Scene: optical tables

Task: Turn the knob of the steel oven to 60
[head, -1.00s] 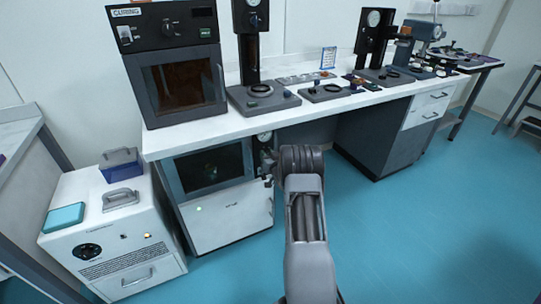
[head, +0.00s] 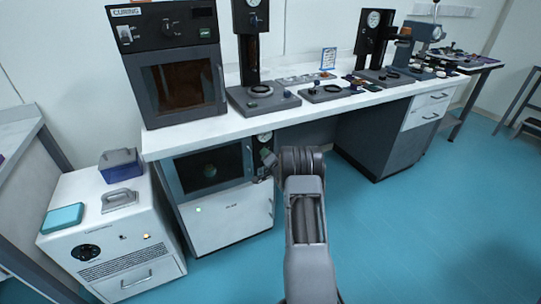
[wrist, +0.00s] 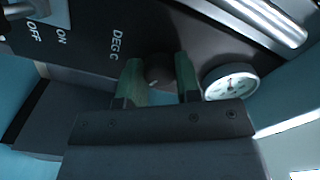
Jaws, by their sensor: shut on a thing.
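The steel oven (head: 228,212) stands under the white bench, with a dark window, a pale lower panel and a round gauge (head: 264,137) on its dark control strip. The gauge also shows in the wrist view (wrist: 231,82). The small dark knob (wrist: 156,72) sits between the green fingertips of my gripper (wrist: 160,78), below the "DEG C" lettering. My gripper is shut on the knob. Only the knob's end shows, and I cannot read its setting. In the head view my gripper (head: 266,162) is at the strip and the knob is hidden.
A dark curing oven (head: 180,85) stands on the bench (head: 200,133) above. A white cabinet (head: 110,235) with a blue box (head: 120,165) is at the left. Several instruments line the bench to the right. The blue floor (head: 400,230) is clear.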

